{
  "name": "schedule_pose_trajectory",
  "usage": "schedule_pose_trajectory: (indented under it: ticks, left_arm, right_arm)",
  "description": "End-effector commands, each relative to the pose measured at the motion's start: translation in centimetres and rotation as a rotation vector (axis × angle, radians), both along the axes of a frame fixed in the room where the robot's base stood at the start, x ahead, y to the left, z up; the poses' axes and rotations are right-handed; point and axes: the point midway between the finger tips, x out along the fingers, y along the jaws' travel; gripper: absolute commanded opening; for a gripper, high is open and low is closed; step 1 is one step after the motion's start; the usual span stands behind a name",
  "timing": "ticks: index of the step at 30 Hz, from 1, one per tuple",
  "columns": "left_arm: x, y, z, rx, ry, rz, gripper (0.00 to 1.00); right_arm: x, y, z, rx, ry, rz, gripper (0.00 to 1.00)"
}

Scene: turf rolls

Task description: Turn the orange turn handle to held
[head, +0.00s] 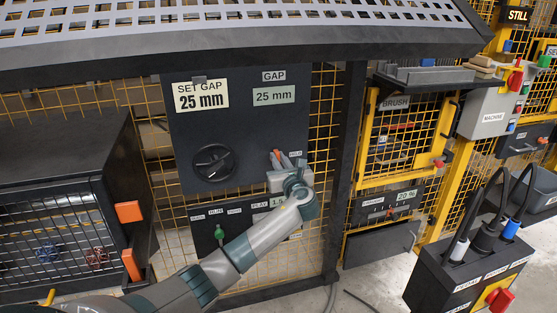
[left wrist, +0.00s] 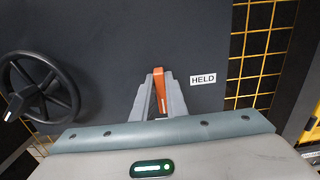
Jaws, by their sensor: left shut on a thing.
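The orange turn handle (left wrist: 160,92) is on the dark panel (head: 235,130). In the left wrist view it stands nearly upright between the grey fingers of my left gripper (left wrist: 159,80), which is shut on it. The HELD label (left wrist: 203,79) is just right of the handle; the handle does not point at it. In the head view the left gripper (head: 281,158) reaches the panel's lower right, and only a small bit of orange shows between the fingers. The handle's base is hidden by the fingers. My right gripper is not in view.
A black handwheel (head: 213,162) sits left of the handle. Above are a SET GAP 25 mm card (head: 201,95) and a display (head: 274,95) reading 25 mm. A dark post (head: 345,170) stands to the right.

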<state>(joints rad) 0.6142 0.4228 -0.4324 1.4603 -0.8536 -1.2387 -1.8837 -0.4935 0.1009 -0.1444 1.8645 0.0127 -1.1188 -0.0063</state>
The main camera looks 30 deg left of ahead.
Motion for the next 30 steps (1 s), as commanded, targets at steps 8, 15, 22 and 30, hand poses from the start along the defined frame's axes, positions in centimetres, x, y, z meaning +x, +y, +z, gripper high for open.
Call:
schedule_pose_trajectory:
  ticks: [8, 15, 22, 30]
  left_arm:
    - [-0.1, 0.1, 0.1, -0.052, -0.061, 0.001, 0.00]
    - [-0.4, 0.2, 0.0, -0.155, -0.178, 0.001, 0.00]
    - [-0.6, 0.5, -0.3, -0.290, -0.336, 0.001, 0.00]
    - [-0.9, 0.7, -0.6, -0.457, -0.534, 0.000, 0.00]
  right_arm:
    - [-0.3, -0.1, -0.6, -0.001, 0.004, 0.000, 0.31]
    - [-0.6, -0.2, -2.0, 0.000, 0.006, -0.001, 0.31]
    - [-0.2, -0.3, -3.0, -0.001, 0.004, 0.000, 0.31]
    - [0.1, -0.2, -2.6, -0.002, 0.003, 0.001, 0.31]
